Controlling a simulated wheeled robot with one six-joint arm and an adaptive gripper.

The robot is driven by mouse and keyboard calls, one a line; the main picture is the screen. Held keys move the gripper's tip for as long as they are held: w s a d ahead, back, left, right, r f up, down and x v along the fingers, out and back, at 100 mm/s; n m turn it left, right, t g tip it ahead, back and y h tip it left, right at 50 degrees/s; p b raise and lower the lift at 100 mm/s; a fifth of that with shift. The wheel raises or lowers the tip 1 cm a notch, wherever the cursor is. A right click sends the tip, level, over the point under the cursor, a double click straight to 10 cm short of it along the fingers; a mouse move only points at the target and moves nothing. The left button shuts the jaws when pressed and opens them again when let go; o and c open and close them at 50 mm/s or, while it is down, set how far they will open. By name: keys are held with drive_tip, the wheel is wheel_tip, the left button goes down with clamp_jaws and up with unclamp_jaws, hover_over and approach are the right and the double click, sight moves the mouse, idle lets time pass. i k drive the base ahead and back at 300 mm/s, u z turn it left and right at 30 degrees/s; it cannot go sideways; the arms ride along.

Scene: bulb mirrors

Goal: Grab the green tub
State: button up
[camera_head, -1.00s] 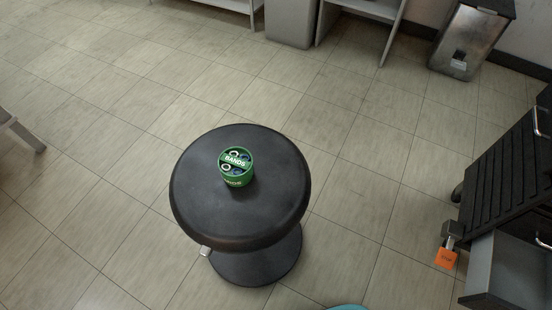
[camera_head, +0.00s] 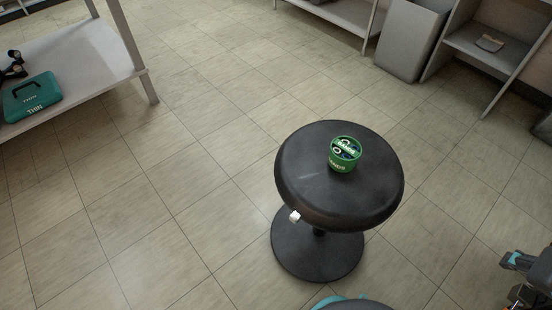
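The green tub (camera_head: 345,154) is small, round and open-topped, with white lettering that seems to read BANDS and dark and light rings inside. It stands upright on the black round seat of a stool (camera_head: 315,190), right of its middle. A teal and dark grey part, which looks like the end of my arm with my gripper (camera_head: 512,277), shows cut off at the lower right edge. It is well apart from the tub and the stool. Its fingers are too unclear to tell open from shut. Nothing touches the tub except the seat.
A shelf unit (camera_head: 95,60) at upper left holds a teal case (camera_head: 32,98). A grey bin (camera_head: 410,40) and a shelved cabinet (camera_head: 490,42) stand at the back right. Tiled floor (camera_head: 170,200) is clear left of the stool.

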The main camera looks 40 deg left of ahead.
sight(345, 153)
drive_tip(key=u, duration=3.7)
drive_tip(key=i, duration=2.3)
drive_tip(key=z, duration=3.95)
